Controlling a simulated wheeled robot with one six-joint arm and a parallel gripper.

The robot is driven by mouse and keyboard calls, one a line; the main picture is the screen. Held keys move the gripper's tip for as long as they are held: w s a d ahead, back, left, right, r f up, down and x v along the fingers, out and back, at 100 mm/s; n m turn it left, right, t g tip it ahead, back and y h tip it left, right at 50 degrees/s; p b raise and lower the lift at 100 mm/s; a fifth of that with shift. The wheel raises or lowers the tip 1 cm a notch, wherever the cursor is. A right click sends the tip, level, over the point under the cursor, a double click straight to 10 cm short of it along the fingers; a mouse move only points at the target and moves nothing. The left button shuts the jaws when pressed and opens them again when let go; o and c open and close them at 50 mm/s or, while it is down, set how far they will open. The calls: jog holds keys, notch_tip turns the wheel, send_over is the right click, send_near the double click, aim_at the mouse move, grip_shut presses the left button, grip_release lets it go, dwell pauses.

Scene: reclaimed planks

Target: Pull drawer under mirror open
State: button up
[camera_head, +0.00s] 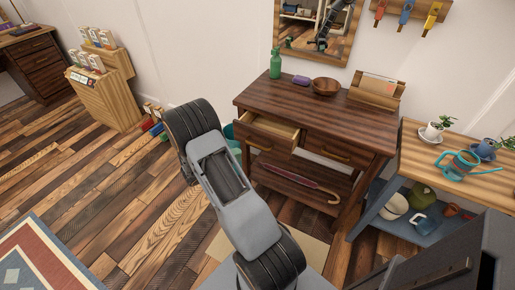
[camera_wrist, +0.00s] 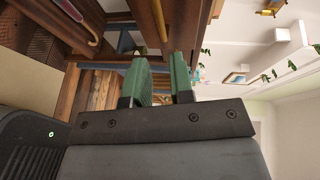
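The mirror (camera_head: 318,56) hangs on the wall above a dark wooden console table (camera_head: 310,100) with two drawers side by side. The left drawer (camera_head: 263,139) is pulled part way out and its inside shows. The right drawer (camera_head: 340,150) is flush with the table front. In the wrist view a brass drawer handle (camera_wrist: 161,20) shows at the top, just above my gripper (camera_wrist: 162,85); I cannot tell which drawer it belongs to. The green fingers are apart with nothing seen between them. My arm hides the gripper in the head view.
A red umbrella (camera_head: 297,181) lies on the table's lower shelf. A green bottle (camera_head: 276,64) and a wooden bowl (camera_head: 326,86) stand on top. A lighter plant table (camera_head: 450,165) stands close at right. Open plank floor (camera_head: 100,190) lies at left.

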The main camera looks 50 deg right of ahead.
aim_at(257, 146)
jog(key=x, duration=1.1)
jog(key=shift+d+b, duration=0.1)
jog(key=shift+b, duration=0.25)
grip_shut()
